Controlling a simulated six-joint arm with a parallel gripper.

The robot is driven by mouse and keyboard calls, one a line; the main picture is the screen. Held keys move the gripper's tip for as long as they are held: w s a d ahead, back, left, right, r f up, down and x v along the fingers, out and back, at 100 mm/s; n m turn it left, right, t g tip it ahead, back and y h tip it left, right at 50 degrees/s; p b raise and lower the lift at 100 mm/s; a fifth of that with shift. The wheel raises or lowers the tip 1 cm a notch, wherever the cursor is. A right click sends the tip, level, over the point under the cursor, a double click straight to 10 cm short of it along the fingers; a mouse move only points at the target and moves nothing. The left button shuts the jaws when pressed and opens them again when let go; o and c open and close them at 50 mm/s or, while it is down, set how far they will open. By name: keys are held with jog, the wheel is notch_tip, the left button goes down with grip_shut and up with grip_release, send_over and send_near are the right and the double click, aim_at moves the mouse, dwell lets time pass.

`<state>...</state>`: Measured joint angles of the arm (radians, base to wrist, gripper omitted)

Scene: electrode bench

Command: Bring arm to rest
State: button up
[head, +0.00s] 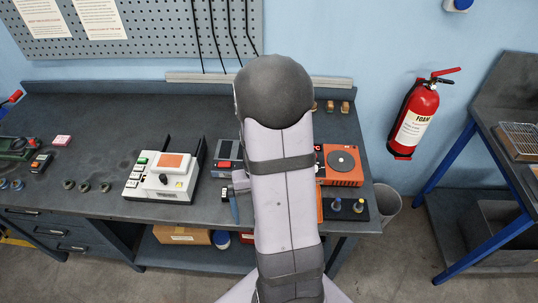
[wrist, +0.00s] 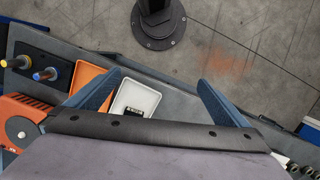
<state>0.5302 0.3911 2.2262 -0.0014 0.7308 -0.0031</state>
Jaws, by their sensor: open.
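My gripper (wrist: 160,80) is open in the wrist view, with its two blue fingers spread apart and nothing held between them. A white tray (wrist: 150,97) with a small dark labelled piece in it lies below, seen between the fingers near the left one. In the head view my raised arm stands upright in front of the bench (head: 105,110). It hides most of my gripper; only a pale part and a blue finger (head: 233,208) show left of the arm, near the bench's front edge.
An orange device with a round dial (head: 340,162) and a black block with knobs (head: 345,210) stand right of my arm. A white instrument (head: 160,175) stands left. An orange tray (wrist: 88,72) lies near the left finger. Bare floor (wrist: 240,50) shows beyond the bench edge.

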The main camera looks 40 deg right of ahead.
jog(key=w+d+r+n+t+p, duration=0.1)
jog(key=w+d+r+n, duration=0.4)
jog(key=w+d+n, duration=0.2)
jog(key=w+d+r+n+t+h, duration=0.1)
jog(key=w+d+r+n, duration=0.3)
jog(key=w+d+n, duration=0.4)
jog(key=shift+d+r+p, duration=0.35)
jog(key=shift+d+p, duration=0.05)
jog(key=shift+d, duration=0.3)
jog(key=shift+f, duration=0.1)
notch_tip(320, 180, down, 10)
jog(key=b, duration=0.8)
jog(key=shift+r, duration=0.25)
notch_tip(320, 180, up, 10)
jog(key=p, duration=0.8)
